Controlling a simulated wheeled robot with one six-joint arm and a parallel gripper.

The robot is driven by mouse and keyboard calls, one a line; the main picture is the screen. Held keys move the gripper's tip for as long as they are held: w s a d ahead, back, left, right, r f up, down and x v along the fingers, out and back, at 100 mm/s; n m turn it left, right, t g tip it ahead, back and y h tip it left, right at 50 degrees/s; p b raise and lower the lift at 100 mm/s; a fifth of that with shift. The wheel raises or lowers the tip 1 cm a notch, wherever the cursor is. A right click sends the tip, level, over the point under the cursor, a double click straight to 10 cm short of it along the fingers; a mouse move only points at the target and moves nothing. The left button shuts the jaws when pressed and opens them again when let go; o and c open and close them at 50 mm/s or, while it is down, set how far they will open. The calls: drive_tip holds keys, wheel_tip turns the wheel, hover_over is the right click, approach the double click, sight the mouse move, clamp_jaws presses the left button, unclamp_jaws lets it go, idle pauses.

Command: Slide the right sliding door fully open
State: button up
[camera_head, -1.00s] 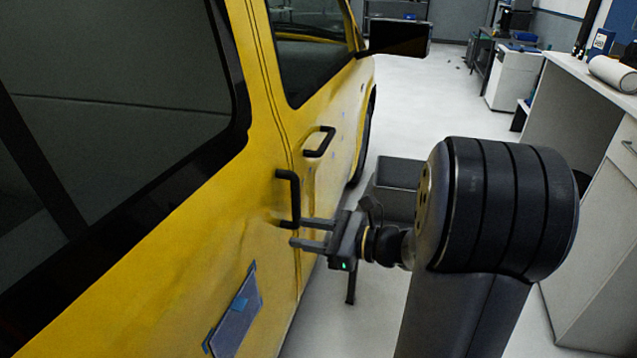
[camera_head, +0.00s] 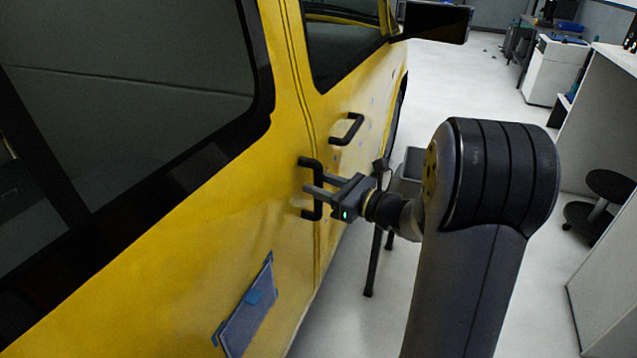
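The right sliding door (camera_head: 215,215) is the yellow panel with a dark window on the left of the head view. It looks flush with the body at the seam by the front door. Its black upright handle (camera_head: 305,162) is near that seam. My gripper (camera_head: 312,188) comes from the right at the handle's mid-height. Its two fingers are apart, with their tips at the handle and overlapping it in view. The handle's middle is partly hidden, and I cannot tell whether the fingers touch it.
The front door handle (camera_head: 347,129) sits just beyond the seam. A blue-taped panel (camera_head: 248,308) is on the lower door. A dark stand or stool (camera_head: 408,168) is behind my gripper. White counters (camera_head: 610,250) are at the right.

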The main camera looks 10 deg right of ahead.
drive_tip(key=shift+w+a, duration=0.3)
drive_tip(key=shift+w, duration=0.05)
clamp_jaws()
idle(0.4)
